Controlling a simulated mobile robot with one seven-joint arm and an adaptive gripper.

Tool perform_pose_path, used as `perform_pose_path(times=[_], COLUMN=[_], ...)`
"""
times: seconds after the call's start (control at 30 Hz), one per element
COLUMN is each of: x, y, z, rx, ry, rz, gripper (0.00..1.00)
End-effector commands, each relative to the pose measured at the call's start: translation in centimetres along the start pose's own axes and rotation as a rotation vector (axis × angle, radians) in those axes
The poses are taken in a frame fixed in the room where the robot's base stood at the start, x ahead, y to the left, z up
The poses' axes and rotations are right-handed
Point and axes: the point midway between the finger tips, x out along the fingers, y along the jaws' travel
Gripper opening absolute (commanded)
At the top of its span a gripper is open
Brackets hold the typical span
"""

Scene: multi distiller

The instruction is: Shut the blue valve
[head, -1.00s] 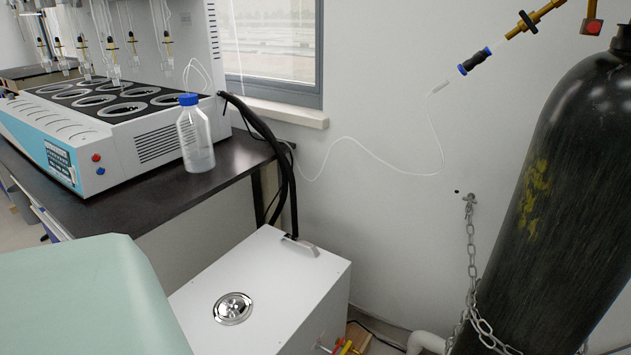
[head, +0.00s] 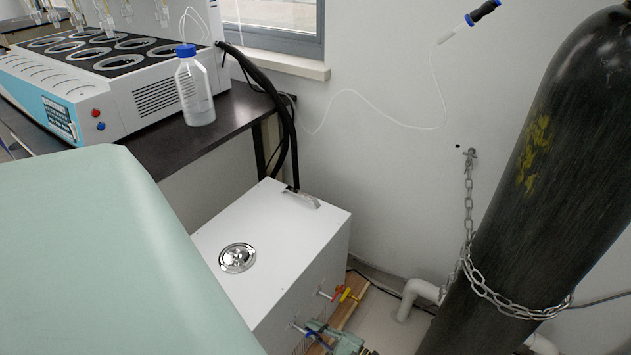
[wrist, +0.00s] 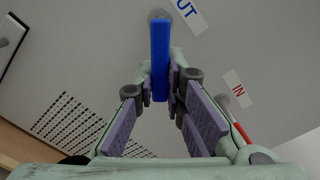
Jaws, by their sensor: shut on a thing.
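The blue valve's handle (wrist: 160,52) stands lengthwise in the upper middle of the wrist view, below an "OUT" label. My gripper (wrist: 163,85) has one purple-padded finger on each side of the handle and is shut on it. In the head view, a small blue part of the valve (head: 314,327) shows on the side of the white box (head: 285,240), with my gripper (head: 325,334) at it near the bottom edge. The valve's body is mostly hidden there.
A red handle also shows in the wrist view (wrist: 262,158), near an "IN" label (wrist: 239,89). A chained black cylinder (head: 545,170) stands at right.

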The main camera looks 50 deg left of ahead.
Motion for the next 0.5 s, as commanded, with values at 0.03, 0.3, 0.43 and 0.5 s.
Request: perform_pose_path(times=[0.03, 0.3, 0.43, 0.5], x=[0.1, 0.1, 0.1, 0.1], y=[0.0, 1.0, 1.5, 1.7], z=[0.1, 0.3, 0.5, 0.6], rx=[0.044, 0.301, 0.424, 0.487], ry=[0.001, 0.001, 0.001, 0.000], rz=[0.000, 0.001, 0.001, 0.001], gripper=[0.00, 0.00, 0.00, 0.00])
